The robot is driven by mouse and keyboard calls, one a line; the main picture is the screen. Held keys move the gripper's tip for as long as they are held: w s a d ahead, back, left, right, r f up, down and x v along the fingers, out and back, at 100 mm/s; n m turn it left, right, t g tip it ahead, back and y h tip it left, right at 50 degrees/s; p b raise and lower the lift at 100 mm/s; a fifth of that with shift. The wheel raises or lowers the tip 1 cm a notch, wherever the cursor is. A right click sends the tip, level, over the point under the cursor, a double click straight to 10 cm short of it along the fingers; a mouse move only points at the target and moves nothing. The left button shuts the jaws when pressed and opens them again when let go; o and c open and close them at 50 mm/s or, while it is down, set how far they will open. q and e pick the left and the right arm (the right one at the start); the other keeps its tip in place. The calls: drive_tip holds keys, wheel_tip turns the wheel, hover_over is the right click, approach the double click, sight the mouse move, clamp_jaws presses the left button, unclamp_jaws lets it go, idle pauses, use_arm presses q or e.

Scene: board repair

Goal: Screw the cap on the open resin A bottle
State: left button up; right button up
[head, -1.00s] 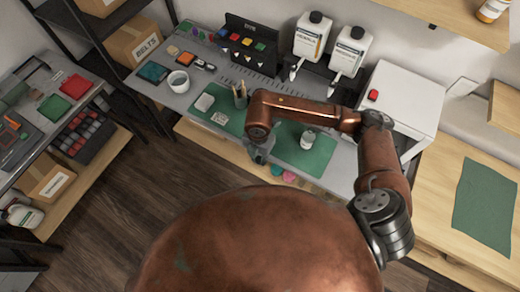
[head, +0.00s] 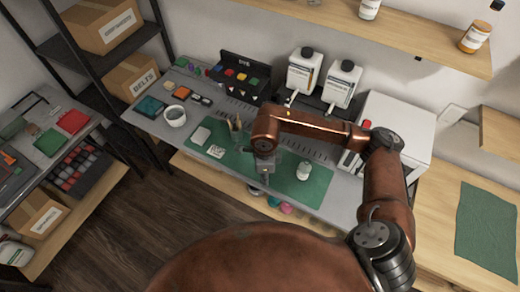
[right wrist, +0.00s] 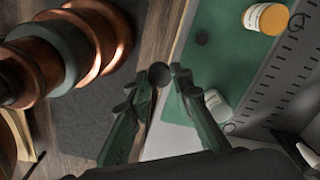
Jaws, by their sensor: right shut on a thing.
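A small white bottle (head: 304,171) stands on the right part of the green mat (head: 318,190). It also shows in the right wrist view (right wrist: 217,103), beside the right finger; its mouth is not clear. My right gripper (head: 264,178) is over the front part of the mat, left of the bottle and apart from it. In the right wrist view its fingertips (right wrist: 160,80) are shut on a small dark round cap (right wrist: 160,75). My left gripper is not in view.
A tool cup (head: 236,127) stands behind the arm. A white box (head: 399,125) is to the right. A white block and a card lie on the mat's left part.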

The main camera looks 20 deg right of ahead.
drive_tip(key=n, duration=0.1)
drive_tip(key=r+n, duration=0.1)
drive_tip(key=n, duration=0.2)
drive_tip(key=shift+w+d+r+n, duration=0.1)
drive_tip(key=shift+d+r+n, duration=0.05)
drive_tip(key=shift+d+n, duration=0.2)
drive_tip(key=r+n, duration=0.1)
drive_tip(key=n, duration=0.4)
drive_tip(key=d+r+n, duration=0.1)
drive_tip(key=r+n, duration=0.1)
drive_tip(key=n, duration=0.4)
drive_tip(key=d+r+n, duration=0.1)
drive_tip(key=n, duration=0.5)
drive_tip(key=shift+w+d+r, duration=0.15)
drive_tip(key=shift+w+d, duration=0.05)
drive_tip(key=shift+w, duration=0.05)
